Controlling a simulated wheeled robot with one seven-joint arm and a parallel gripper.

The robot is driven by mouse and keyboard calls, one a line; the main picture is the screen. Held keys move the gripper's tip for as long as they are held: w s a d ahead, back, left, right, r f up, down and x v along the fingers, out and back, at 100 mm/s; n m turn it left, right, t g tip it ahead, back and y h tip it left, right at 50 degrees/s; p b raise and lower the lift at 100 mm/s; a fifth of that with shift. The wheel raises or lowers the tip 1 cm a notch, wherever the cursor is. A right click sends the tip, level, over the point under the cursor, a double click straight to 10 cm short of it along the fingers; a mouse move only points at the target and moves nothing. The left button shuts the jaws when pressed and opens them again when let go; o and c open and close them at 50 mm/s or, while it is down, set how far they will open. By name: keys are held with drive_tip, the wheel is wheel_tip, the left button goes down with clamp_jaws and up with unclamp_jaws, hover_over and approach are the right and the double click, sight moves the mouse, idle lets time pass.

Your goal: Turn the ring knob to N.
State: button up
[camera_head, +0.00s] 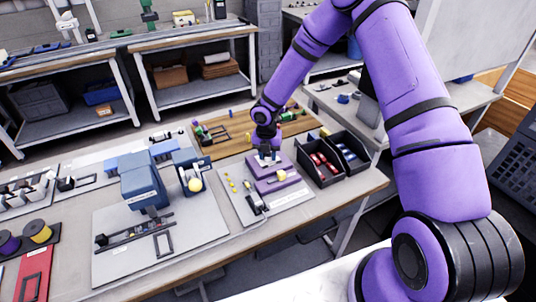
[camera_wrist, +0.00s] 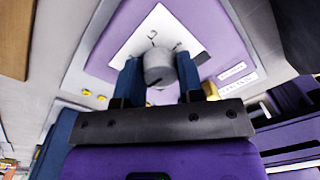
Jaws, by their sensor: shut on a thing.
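A grey round ring knob (camera_wrist: 159,66) stands on a white dial plate (camera_wrist: 135,42) on top of a purple unit (camera_wrist: 108,62). The knob has a dark line on its near side. Small dark marks sit on the plate beyond the knob; I cannot read them as letters. My gripper (camera_wrist: 159,77) has its two blue fingers on either side of the knob, shut on it. In the head view my gripper (camera_head: 268,156) points down onto the purple unit (camera_head: 279,187) and hides the knob.
The purple unit sits on a light grey board (camera_head: 236,206) with small yellow pieces on its left. Dark bins (camera_head: 320,178) of parts stand close on the right. A blue machine (camera_head: 143,184) stands to the left. A wooden board (camera_head: 221,149) with small parts lies behind.

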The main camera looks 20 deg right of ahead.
drive_tip(key=m, duration=0.4)
drive_tip(key=shift+m, duration=0.3)
drive_tip(key=m, duration=0.4)
drive_tip(key=shift+w, duration=0.1)
drive_tip(key=m, duration=0.5)
drive_tip(key=shift+y, duration=0.3)
drive_tip(key=m, duration=0.4)
drive_tip(key=shift+m, duration=0.3)
drive_tip(key=m, duration=0.9)
drive_tip(key=shift+y, duration=0.3)
drive_tip(key=m, duration=0.4)
drive_tip(key=shift+d+m, duration=0.1)
drive_tip(key=shift+m, duration=2)
drive_tip(key=shift+t, duration=0.3)
